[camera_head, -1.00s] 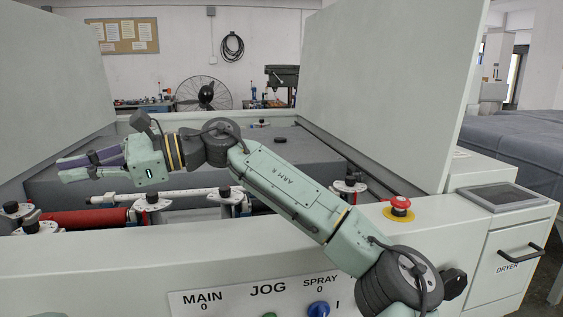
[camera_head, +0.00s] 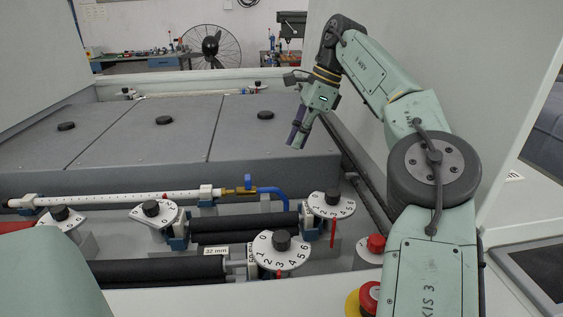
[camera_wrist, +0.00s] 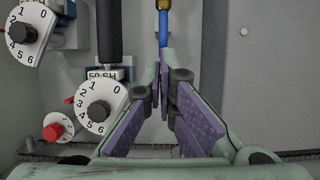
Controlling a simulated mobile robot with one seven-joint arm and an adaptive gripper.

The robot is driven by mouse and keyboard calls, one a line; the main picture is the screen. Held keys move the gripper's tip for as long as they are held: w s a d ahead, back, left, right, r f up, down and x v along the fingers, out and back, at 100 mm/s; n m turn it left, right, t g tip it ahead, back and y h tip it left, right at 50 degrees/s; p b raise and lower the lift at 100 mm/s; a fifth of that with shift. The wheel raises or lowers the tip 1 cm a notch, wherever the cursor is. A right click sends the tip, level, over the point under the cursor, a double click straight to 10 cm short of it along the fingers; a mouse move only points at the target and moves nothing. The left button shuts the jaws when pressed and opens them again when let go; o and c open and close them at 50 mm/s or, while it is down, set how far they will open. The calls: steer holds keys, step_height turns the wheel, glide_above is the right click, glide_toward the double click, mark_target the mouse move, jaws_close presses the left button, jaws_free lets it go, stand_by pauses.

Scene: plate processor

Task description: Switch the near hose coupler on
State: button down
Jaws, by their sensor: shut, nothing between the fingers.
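The near hose coupler (camera_head: 247,183) is a small brass fitting with a blue handle on top. It sits at the right end of the white spray tube (camera_head: 130,196), where a blue hose (camera_head: 272,194) begins. In the wrist view, only the lower brass end of the coupler (camera_wrist: 163,4) shows at the top edge, with the blue hose below it. The handle is out of that view. My gripper (camera_head: 297,139) points down above the right end of the grey covers, behind and right of the coupler. Its purple-padded fingers (camera_wrist: 162,72) are shut and empty, apart from the coupler.
A second white tube with a fitting (camera_head: 257,86) lies at the far side. Numbered dials (camera_head: 282,243) on black knobs stand along the front, near black rollers (camera_head: 150,270). Grey covers (camera_head: 200,140) with black knobs fill the middle. Red emergency buttons (camera_head: 369,297) are at the front right.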

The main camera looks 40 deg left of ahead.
mark_target(250, 186)
steer(key=shift+r, duration=0.1)
steer(key=shift+s, duration=0.1)
steer(key=s+a+f, duration=0.1)
steer(key=f, duration=0.2)
steer(key=s+a+f, duration=0.2)
steer(key=f, duration=0.1)
steer(key=s+a+f+p, duration=0.1)
steer(key=s+f, duration=0.1)
steer(key=f, duration=0.1)
steer(key=shift+s+a, duration=0.15)
steer(key=shift+a, duration=0.1)
steer(key=shift+s+a+f, duration=0.15)
steer(key=shift+s+a, duration=0.05)
steer(key=shift+s, duration=0.05)
steer(key=shift+s, duration=0.1)
